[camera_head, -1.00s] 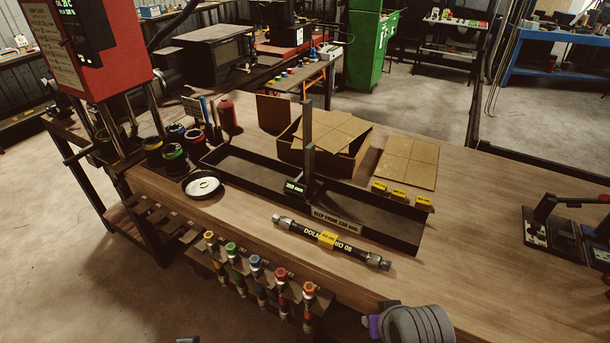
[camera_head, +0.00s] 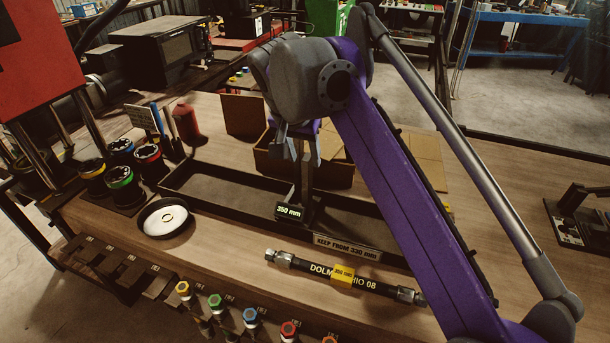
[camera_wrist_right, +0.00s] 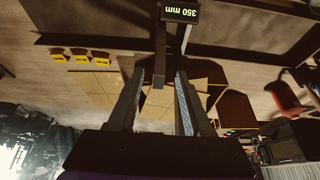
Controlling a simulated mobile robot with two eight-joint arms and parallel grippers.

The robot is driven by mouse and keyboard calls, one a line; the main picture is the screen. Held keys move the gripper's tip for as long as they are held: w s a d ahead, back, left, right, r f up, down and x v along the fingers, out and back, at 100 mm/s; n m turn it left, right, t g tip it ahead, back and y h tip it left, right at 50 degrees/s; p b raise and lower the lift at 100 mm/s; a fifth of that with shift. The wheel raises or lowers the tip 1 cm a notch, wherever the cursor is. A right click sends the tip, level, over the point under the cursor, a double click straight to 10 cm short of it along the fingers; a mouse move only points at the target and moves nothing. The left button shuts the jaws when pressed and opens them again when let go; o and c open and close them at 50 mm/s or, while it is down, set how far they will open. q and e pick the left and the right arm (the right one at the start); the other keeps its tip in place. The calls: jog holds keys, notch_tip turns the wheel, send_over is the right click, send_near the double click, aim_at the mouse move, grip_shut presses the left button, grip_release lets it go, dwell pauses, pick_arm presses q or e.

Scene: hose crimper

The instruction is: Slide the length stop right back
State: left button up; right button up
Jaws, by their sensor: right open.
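The length stop is a dark upright post (camera_head: 306,185) with a small display (camera_head: 289,211) at its foot reading 350 mm. It stands in a long black trough (camera_head: 225,209). My right gripper (camera_head: 296,139) is at the top of the post, jaws open. In the right wrist view the post (camera_wrist_right: 160,50) lies between the two open fingers, with a visible gap to the right finger; contact on the left is unclear. The display (camera_wrist_right: 180,12) also shows there. My left gripper is out of view.
A hose labelled DOLMECCHIO 08 (camera_head: 312,271) lies in front of the trough. A cardboard box (camera_head: 275,160) stands behind the post.

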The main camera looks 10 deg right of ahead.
aim_at(309, 178)
jog(key=b+x, duration=0.1)
jog(key=x, duration=0.8)
jog(key=shift+d+f, duration=0.1)
jog(key=shift+f, duration=0.1)
grip_shut()
dwell(1.1)
